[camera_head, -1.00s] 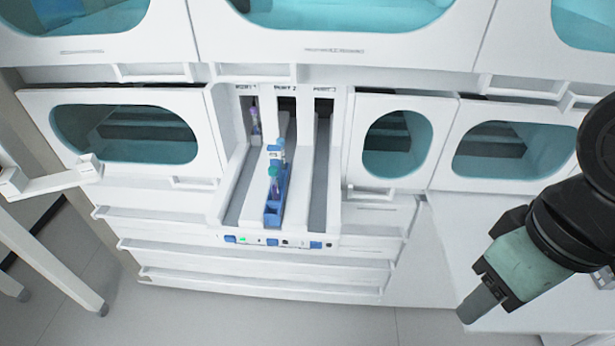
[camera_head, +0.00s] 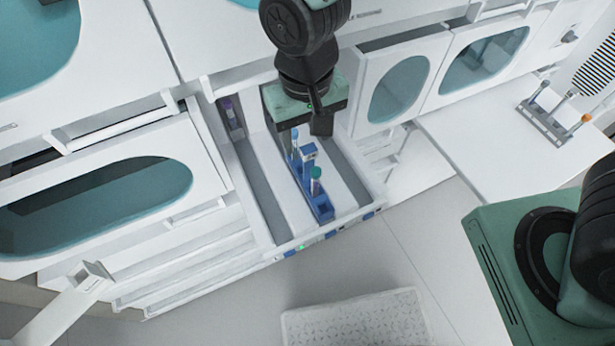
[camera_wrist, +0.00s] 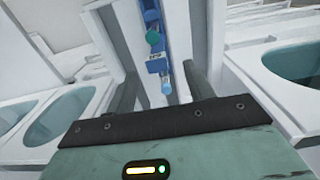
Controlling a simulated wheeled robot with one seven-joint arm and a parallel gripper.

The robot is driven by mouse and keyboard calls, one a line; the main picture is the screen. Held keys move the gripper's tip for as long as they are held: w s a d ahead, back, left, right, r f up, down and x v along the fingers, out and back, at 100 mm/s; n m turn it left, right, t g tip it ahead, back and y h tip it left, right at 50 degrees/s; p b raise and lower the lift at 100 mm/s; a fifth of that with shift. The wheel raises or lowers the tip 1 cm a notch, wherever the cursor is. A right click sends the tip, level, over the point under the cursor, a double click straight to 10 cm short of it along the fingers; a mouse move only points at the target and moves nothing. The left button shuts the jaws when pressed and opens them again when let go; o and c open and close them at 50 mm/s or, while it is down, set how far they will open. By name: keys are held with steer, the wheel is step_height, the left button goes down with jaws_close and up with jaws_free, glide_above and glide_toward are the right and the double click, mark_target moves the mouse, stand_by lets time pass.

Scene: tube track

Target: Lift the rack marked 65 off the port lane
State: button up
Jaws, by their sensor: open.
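A narrow blue rack (camera_head: 323,208) lies along the middle lane of the white port drawer, holding a few tubes, one with a teal cap (camera_head: 316,173). A small white label on it is too small to read. My gripper (camera_head: 303,128) is open above the rear end of the rack, pointing down. In the wrist view, the rack (camera_wrist: 166,46) runs between the two spread fingers (camera_wrist: 160,86), with the label and a light blue cap (camera_wrist: 166,88) toward the palm. The fingers look apart from the rack. My gripper hides the rear of the lane in the head view.
A purple-capped tube (camera_head: 230,108) stands at the back of the left lane. The right lane (camera_head: 352,170) looks clear. Lane walls stand close on both sides. A grey tube rack (camera_head: 545,125) sits on the right counter. A white perforated bin (camera_head: 355,318) is below.

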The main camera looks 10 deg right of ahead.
mark_target(309, 149)
steer(key=shift+d+f+p, duration=0.15)
steer(key=shift+f+p, duration=0.2)
steer(key=shift+f, duration=1.4)
steer(key=shift+d+f+p, duration=0.1)
steer(key=shift+f+p, duration=0.25)
steer(key=shift+f, duration=1.35)
jaws_close()
